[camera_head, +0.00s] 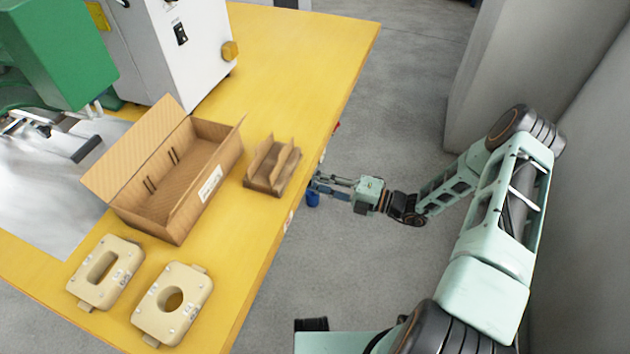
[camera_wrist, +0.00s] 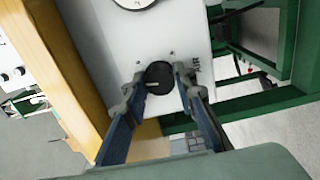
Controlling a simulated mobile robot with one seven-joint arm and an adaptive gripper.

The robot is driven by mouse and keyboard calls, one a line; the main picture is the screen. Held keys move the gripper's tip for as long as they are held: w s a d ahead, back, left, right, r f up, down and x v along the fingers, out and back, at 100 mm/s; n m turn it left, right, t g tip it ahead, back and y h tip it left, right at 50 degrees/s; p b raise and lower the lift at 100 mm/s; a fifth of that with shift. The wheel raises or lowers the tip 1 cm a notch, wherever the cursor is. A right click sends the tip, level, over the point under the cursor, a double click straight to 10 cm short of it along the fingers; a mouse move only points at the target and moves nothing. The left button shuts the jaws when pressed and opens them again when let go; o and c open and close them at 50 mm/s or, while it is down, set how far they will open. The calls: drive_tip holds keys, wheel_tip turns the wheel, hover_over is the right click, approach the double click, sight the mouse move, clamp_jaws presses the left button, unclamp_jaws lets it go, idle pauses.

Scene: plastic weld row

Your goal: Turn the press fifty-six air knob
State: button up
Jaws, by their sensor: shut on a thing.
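The air knob (camera_wrist: 158,77) is a round black knob with a pale line mark, on a white panel (camera_wrist: 180,40) in the wrist view. Lettering that seems to read AIR stands beside it. My gripper (camera_wrist: 160,80) has its two fingers on either side of the knob and is shut on it. In the head view my gripper (camera_head: 318,183) is at the right edge of the yellow table (camera_head: 310,70), just below its top. The knob is hidden there by the table edge. A blue part shows under the fingers.
An open cardboard box (camera_head: 160,205), a small cardboard holder (camera_head: 270,168) and two beige blocks (camera_head: 105,272) (camera_head: 172,302) are on the table. A white machine (camera_head: 175,50) and a green press (camera_head: 60,50) stand behind. A round gauge (camera_wrist: 135,2) sits above the knob.

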drive_tip(key=o, duration=1.1)
drive_tip(key=shift+o, duration=0.2)
drive_tip(key=shift+d, duration=0.1)
drive_tip(key=v, duration=1.2)
